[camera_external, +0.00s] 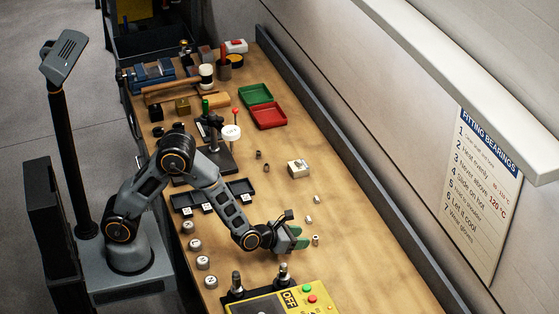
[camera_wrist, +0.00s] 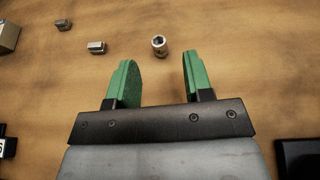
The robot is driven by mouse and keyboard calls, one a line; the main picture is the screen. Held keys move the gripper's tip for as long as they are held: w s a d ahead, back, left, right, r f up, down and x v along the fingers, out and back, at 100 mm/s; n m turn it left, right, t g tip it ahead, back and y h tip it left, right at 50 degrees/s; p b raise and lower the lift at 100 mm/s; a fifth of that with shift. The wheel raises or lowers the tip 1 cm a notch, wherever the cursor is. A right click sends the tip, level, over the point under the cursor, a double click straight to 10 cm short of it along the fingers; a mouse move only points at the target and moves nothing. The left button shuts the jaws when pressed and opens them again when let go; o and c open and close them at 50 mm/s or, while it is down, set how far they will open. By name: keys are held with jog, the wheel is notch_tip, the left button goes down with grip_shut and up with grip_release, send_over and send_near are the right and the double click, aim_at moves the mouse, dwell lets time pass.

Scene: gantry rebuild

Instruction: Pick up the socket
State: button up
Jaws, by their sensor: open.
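The socket (camera_wrist: 159,46) is a small metal cylinder with a dark round hole in its top, standing on the wooden bench ahead of my fingertips in the wrist view. In the external view the socket (camera_external: 316,240) is just right of my gripper (camera_external: 300,237). My gripper's two green fingers are apart with bare bench between them, and they also show in the wrist view (camera_wrist: 157,76). The socket lies beyond the fingertips, in line with the gap between them, and nothing touches it.
Two small metal blocks (camera_wrist: 97,47) (camera_wrist: 63,25) lie left of the socket in the wrist view. A pale box (camera_external: 298,168) sits farther up the bench. A yellow control panel (camera_external: 290,300) is at the front. The bench right of the socket is clear.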

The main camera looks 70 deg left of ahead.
aim_at(311, 245)
jog(key=shift+p+x, duration=0.75)
jog(key=shift+x, duration=1.75)
jog(key=shift+a, duration=0.1)
jog(key=shift+c, duration=0.5)
jog(key=shift+r, duration=0.1)
grip_shut()
